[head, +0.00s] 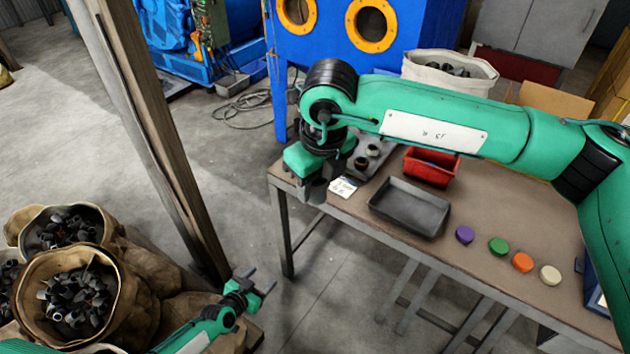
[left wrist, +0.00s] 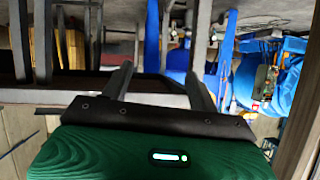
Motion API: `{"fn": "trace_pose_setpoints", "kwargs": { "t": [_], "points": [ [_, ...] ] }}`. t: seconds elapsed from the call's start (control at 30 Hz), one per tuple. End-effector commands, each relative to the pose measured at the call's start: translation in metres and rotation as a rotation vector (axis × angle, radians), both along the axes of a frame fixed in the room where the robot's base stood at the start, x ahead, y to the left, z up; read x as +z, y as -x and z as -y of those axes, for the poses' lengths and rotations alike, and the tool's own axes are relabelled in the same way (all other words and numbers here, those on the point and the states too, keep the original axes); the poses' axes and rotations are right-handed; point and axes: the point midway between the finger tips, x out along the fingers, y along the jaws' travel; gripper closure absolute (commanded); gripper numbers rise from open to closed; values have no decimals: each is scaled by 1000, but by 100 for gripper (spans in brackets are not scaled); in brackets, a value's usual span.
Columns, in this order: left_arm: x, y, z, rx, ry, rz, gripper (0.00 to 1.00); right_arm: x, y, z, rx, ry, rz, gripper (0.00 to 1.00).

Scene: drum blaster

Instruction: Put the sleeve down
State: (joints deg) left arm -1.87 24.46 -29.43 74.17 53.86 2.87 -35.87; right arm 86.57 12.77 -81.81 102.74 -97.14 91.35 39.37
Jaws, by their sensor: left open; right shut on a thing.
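My right gripper (head: 318,180) hangs over the left end of the workbench (head: 480,200), pointing down. It is shut on a grey piece, the sleeve (head: 314,192), which is small and mostly hidden by the gripper. I cannot tell whether it touches the bench. Two small dark ring-like parts (head: 372,150) stand on a grey plate just right of the gripper. My left gripper (head: 262,284) is open and empty, low and away from the bench; its two fingers also show in the left wrist view (left wrist: 160,85).
A white card (head: 344,187) lies beside the right gripper. A dark empty tray (head: 410,208), a red bin (head: 431,167) and several coloured discs (head: 498,246) are on the bench. Sacks of dark parts (head: 78,297) and a wooden post (head: 150,140) stand near my left arm.

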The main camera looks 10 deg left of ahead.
Motion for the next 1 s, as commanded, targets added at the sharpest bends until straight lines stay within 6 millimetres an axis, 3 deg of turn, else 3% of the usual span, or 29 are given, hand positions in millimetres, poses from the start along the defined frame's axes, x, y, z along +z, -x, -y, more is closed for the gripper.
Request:
{"fn": "trace_pose_setpoints", "kwargs": {
  "t": [0.03, 0.2, 0.37, 0.5, 0.8, 1.0],
  "points": [
    [-25, 16, -5, 16, -15, -51, 40, 1, 0, 0, 0, -1, 1, 95],
    [-98, 71, -20, 60, -61, -216, 40, 1, 0, 0, 0, -1, 1, 95],
    [-158, 135, -29, 97, -101, -375, 40, 1, 0, 0, 0, -1, 1, 95],
    [-202, 198, -34, 128, -132, -516, 40, 1, 0, 0, 0, -1, 1, 95],
    [-269, 344, -31, 180, -194, -805, 40, 1, 0, 0, 0, -1, 1, 95],
    [-287, 420, -24, 200, -224, -943, 40, 1, 0, 0, 0, -1, 1, 95]
  ]
}}
